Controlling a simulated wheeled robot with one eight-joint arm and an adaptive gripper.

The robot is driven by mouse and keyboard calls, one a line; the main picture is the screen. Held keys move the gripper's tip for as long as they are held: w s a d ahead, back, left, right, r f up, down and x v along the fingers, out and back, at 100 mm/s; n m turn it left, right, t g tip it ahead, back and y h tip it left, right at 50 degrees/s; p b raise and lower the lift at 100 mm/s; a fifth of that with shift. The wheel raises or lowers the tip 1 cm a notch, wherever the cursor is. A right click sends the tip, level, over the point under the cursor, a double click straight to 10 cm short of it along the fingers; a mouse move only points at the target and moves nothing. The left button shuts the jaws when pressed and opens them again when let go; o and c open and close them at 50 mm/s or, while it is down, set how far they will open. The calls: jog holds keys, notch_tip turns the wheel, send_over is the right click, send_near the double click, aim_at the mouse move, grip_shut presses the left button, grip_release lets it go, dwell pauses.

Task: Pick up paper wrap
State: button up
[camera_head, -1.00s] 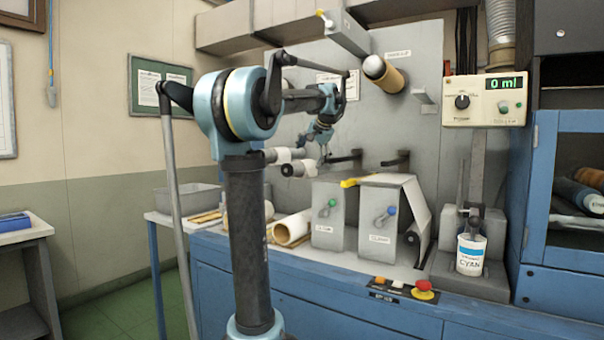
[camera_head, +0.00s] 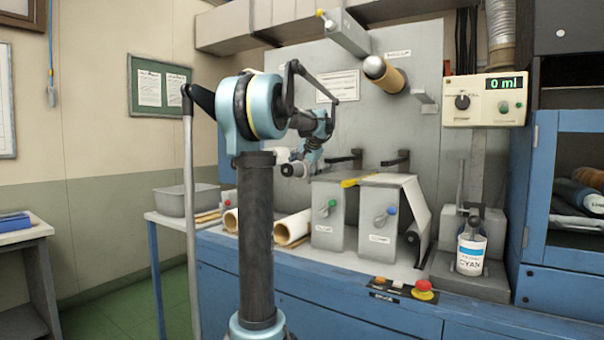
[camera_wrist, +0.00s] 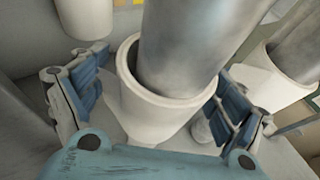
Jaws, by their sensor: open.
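A white roll (camera_wrist: 140,112), which looks like the paper wrap, sits as a thick sleeve around a grey metal cylinder in the wrist view. My gripper (camera_wrist: 160,108) is open, with one blue-grey finger on each side of this sleeve. I cannot tell whether the fingers touch it. In the head view my gripper (camera_head: 310,153) is small, beside the white rolls on spindles (camera_head: 294,170) on the grey panel. My arm partly hides that area.
Another white sleeve (camera_wrist: 265,82) on a cylinder is close at the right, and a white roll end (camera_wrist: 84,20) is at upper left. Grey machine boxes (camera_head: 330,212) stand below my gripper. A paper roll (camera_head: 292,229) lies on the bench beside them.

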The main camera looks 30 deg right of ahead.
jog(key=c, duration=1.2)
